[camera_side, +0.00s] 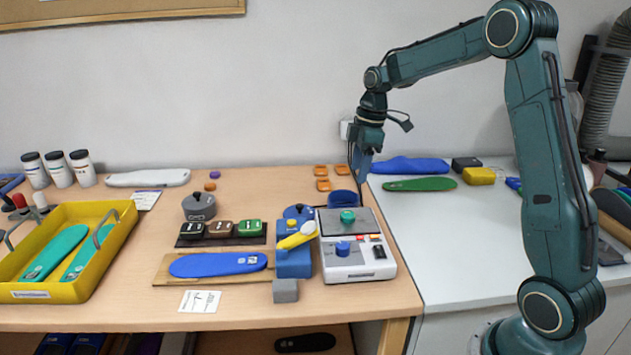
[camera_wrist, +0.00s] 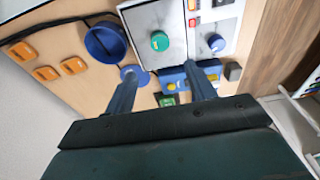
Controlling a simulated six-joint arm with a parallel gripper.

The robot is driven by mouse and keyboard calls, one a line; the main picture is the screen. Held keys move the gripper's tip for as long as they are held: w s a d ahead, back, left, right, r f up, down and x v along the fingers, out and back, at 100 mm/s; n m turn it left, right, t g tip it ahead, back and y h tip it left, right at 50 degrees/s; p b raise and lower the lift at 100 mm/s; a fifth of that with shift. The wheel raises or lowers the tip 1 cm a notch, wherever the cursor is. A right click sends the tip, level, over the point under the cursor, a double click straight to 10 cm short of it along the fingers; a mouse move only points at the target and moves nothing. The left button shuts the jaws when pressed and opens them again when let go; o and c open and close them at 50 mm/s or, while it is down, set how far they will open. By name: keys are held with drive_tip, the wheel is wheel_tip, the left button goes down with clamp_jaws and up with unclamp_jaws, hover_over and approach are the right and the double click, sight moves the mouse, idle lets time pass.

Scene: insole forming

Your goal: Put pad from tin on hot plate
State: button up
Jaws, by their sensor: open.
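The hot plate (camera_side: 367,222) is a grey square plate on top of a white control unit. A round green pad (camera_side: 347,216) lies on it; in the wrist view the pad (camera_wrist: 160,41) sits flat on the grey plate (camera_wrist: 168,18). An open round blue tin (camera_side: 342,197) stands just behind the unit, and also shows in the wrist view (camera_wrist: 90,46); I see no pad in its visible part. My gripper (camera_side: 360,178) is above and behind the hot plate, fingers down. In the wrist view its fingers (camera_wrist: 163,72) are apart with nothing between them, clear of the pad.
A blue knob (camera_side: 343,248) is on the unit's front. Left of it are a blue block (camera_side: 293,264) with a yellow-headed tool and a blue insole (camera_side: 218,264). Orange trays (camera_side: 320,171) lie behind. A yellow tray (camera_side: 122,238) holds green insoles. The right white bench (camera_side: 440,240) is clear in front.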

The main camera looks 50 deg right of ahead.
drive_tip(key=s+a+r+m+t+h, duration=0.15)
drive_tip(key=s+a+r+m, duration=0.25)
drive_tip(key=s+a+r, duration=0.6)
drive_tip(key=s+a+f+m+t, duration=0.1)
drive_tip(key=s+a+m, duration=0.1)
drive_tip(key=s, duration=0.6)
drive_tip(key=s+a+f+m+t, duration=0.1)
drive_tip(key=s+a+m+t, duration=0.1)
drive_tip(key=s, duration=0.6)
drive_tip(key=a+m, duration=0.1)
drive_tip(key=a, duration=0.1)
drive_tip(key=shift+a+f, duration=0.25)
drive_tip(key=shift+a, duration=0.1)
